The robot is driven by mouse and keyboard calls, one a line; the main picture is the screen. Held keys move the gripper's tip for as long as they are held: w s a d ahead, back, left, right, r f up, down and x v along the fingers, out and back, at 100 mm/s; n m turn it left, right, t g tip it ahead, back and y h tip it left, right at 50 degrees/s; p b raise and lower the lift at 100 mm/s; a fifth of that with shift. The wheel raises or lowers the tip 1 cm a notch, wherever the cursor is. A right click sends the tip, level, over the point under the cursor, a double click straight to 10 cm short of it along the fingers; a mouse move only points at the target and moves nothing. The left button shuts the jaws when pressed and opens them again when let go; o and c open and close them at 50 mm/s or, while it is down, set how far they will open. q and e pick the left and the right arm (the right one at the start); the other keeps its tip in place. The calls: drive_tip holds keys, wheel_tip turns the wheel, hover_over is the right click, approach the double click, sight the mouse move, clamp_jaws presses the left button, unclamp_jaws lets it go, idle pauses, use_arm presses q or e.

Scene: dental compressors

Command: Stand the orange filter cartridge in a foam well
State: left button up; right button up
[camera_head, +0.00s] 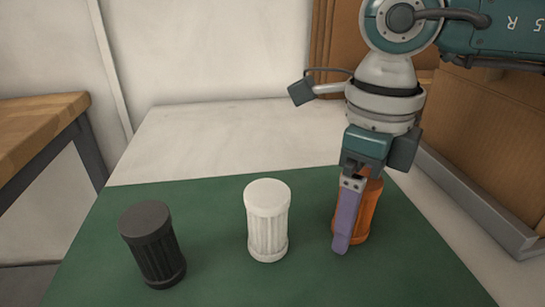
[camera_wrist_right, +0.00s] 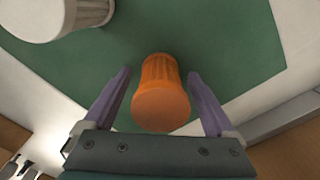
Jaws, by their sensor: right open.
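The orange filter cartridge (camera_head: 370,208) stands upright on the green mat (camera_head: 210,225), at the right of the head view. In the right wrist view the orange cartridge (camera_wrist_right: 161,95) lies between the two purple fingers. My right gripper (camera_head: 347,215) is open around it, with a visible gap on each side in the wrist view (camera_wrist_right: 160,88). In the head view one finger covers part of the cartridge. My left gripper is not in view. No foam well shows in these views.
A white cartridge (camera_head: 267,220) stands left of the orange one, and a black cartridge (camera_head: 153,245) stands farther left. Brown cardboard (camera_head: 490,135) is at the right behind a grey ledge (camera_head: 475,200). The pale surface behind the mat is clear.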

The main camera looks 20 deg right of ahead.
clamp_jaws()
idle(0.7)
